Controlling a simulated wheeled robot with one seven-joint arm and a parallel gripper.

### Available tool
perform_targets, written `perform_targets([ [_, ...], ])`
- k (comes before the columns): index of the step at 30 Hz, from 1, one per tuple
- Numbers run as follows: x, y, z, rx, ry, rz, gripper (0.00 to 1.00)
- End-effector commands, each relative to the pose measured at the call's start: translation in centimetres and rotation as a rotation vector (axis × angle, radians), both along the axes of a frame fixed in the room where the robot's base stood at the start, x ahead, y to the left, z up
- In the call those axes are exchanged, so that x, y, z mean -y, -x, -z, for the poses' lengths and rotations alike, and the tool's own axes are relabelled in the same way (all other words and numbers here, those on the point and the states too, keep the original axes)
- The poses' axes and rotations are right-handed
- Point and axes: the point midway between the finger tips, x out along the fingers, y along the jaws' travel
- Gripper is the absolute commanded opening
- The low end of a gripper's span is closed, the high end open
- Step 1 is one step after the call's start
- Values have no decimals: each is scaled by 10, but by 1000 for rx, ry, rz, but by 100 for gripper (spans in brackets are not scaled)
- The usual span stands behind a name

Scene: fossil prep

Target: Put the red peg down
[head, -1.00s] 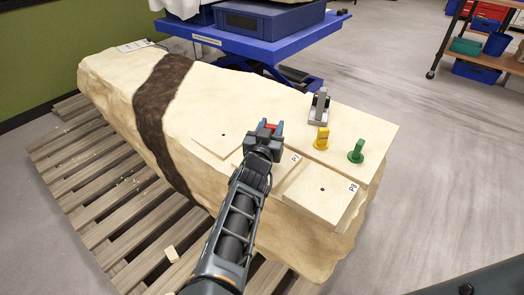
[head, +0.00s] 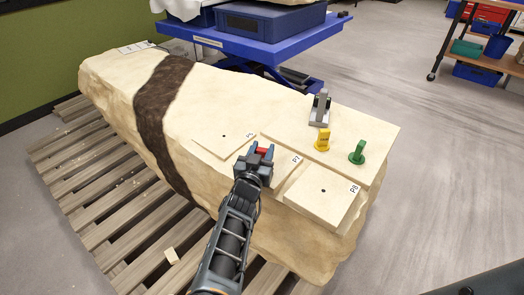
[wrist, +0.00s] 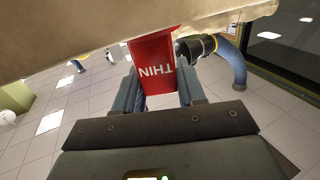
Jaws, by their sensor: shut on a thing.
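The red peg (head: 263,151) is between the fingers of my gripper (head: 258,158). In the wrist view its flat red head (wrist: 153,60), marked THIN, sits between the two fingers (wrist: 158,90). My gripper is shut on it, over the plate labelled P7 (head: 286,165). The arm hides part of that plate and any hole in it. The peg's lower end is hidden, so I cannot tell whether it touches the plate. A yellow peg (head: 322,140) and a green peg (head: 358,152) stand upright on the raised slab to the right.
The pale stone block (head: 110,85) with a dark band lies on a wooden pallet (head: 75,180). Plates with holes lie left (head: 213,138) and right, the right one labelled P8 (head: 320,205). A grey clamp-like piece (head: 319,110) stands on the raised slab (head: 365,130).

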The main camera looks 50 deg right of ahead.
Motion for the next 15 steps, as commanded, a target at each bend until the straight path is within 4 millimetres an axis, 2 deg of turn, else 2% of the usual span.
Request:
perform_targets([
  [1, 0, 0, 3, 0, 0, 0, 10],
  [2, 0, 0, 3, 0, 0, 0, 41],
  [3, 0, 0, 2, 0, 0, 0, 44],
  [9, 0, 0, 2, 0, 0, 0, 64],
  [15, 0, 0, 2, 0, 0, 0, 65],
])
